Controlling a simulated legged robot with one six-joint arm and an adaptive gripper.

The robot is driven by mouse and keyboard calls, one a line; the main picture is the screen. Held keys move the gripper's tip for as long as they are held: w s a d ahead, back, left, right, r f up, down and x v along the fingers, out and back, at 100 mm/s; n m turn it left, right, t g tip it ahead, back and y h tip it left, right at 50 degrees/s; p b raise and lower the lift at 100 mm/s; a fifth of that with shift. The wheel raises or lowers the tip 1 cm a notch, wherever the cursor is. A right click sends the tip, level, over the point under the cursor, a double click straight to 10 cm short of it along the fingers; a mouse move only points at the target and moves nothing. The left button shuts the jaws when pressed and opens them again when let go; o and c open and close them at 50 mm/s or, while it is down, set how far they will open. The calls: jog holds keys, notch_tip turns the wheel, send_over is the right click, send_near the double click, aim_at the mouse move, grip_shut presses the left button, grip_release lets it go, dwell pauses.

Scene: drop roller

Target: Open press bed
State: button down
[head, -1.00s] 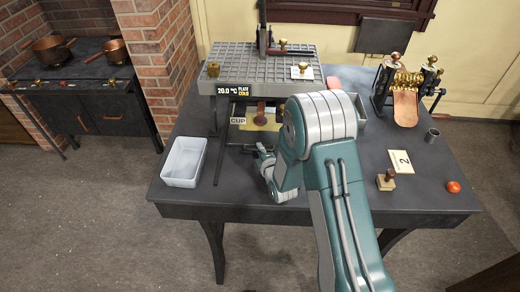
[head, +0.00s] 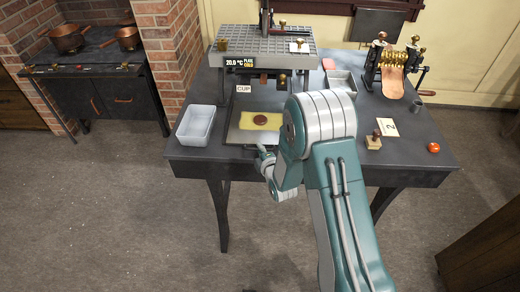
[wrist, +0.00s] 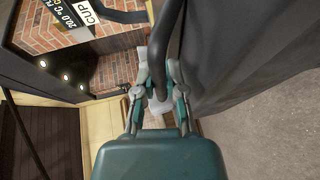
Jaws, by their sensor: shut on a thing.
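The press bed (head: 235,137) is a flat tray under the grey press. It sticks out at the front, bearing a yellow sheet (head: 246,122) with a brown disc (head: 261,118) on it. The press top (head: 280,42) is a grey grid plate. My gripper (head: 262,152) is at the bed's front edge, partly hidden by my arm. In the wrist view my gripper (wrist: 158,88) is shut on a dark curved handle (wrist: 166,45), which runs between its fingers. How the handle joins the bed is hidden.
A pale bin (head: 196,124) stands left of the bed, and a grey tray (head: 342,82) behind my arm. A stamp (head: 374,141), card (head: 387,127), tomato (head: 433,148) and brass roller machine (head: 394,62) are on the right. The floor in front of the table is clear.

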jog(key=shift+s+f, duration=0.1)
jog(key=shift+f, duration=0.2)
jog(key=c, duration=1)
grip_release()
jog(key=shift+r, duration=0.1)
jog(key=v, duration=1.1)
jog(key=shift+s+d, duration=0.15)
jog(key=shift+s, duration=0.15)
